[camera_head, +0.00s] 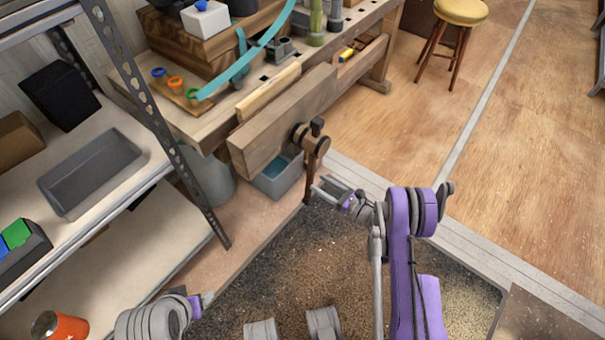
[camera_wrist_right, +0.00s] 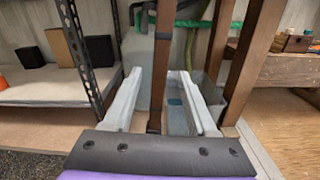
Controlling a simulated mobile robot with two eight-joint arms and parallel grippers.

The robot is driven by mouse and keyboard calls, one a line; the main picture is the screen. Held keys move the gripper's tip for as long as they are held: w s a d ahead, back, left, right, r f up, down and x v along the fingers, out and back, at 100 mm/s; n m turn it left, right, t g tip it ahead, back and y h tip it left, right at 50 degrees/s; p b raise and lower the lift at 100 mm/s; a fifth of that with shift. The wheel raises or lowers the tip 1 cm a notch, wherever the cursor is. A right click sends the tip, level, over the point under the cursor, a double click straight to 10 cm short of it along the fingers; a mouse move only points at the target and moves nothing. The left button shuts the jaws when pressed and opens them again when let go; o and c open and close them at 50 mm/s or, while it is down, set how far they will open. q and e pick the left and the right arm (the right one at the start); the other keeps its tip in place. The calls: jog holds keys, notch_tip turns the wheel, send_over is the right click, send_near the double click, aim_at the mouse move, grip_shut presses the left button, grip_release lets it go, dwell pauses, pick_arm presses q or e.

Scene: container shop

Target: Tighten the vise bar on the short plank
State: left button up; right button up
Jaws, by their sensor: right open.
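The short plank (camera_head: 268,93) is a pale board standing between the bench edge and the vise's wide wooden jaw (camera_head: 285,118). The vise bar (camera_head: 309,178) is a dark wooden rod that hangs nearly upright through the round screw hub (camera_head: 304,138) on the jaw's front. My right gripper (camera_head: 326,187) is open beside the bar's lower part. In the right wrist view the bar (camera_wrist_right: 156,85) runs between the two open fingers (camera_wrist_right: 160,72); contact cannot be told. My left gripper (camera_head: 204,300) is low at the left, and its fingers are too unclear to judge.
The workbench (camera_head: 213,126) carries boxes, a teal strap (camera_head: 262,45) and coloured rings. A grey bin (camera_head: 279,176) stands beneath the vise. A metal shelf with a grey tray (camera_head: 92,172) is at left. A yellow stool (camera_head: 460,12) stands far back; the right floor is clear.

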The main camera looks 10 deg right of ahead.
jog(key=x, duration=0.8)
jog(key=shift+b, duration=0.3)
grip_shut()
dwell(1.0)
